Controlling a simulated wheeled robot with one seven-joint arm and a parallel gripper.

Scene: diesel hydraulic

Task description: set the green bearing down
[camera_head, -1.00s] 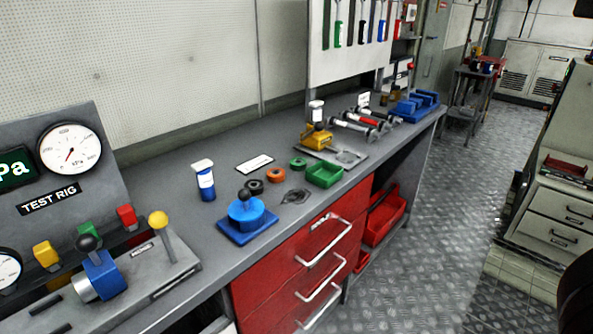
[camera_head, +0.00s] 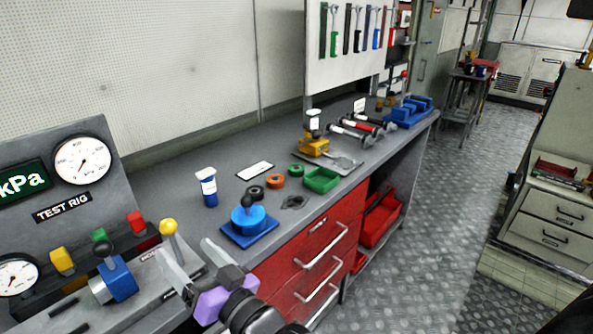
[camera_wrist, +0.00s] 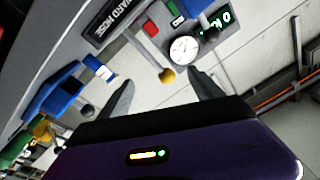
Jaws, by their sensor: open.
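The green bearing (camera_head: 296,169) is a small green ring lying on the grey workbench (camera_head: 225,174). It sits beside an orange ring (camera_head: 274,182) and just left of a green tray (camera_head: 322,185). My gripper (camera_head: 187,258) is open with nothing between its fingers. It is in the lower middle of the head view, at the bench's front edge near the test rig, well apart from the bearing. In the wrist view, the open fingers (camera_wrist: 161,90) show with the tilted test rig beyond them. I cannot make out the bearing in the wrist view.
A blue fixture with a knob (camera_head: 248,218) stands between my gripper and the rings. A white-and-blue bottle (camera_head: 208,188) stands behind it. The test rig's yellow-knobbed lever (camera_head: 169,229) rises close to my gripper.

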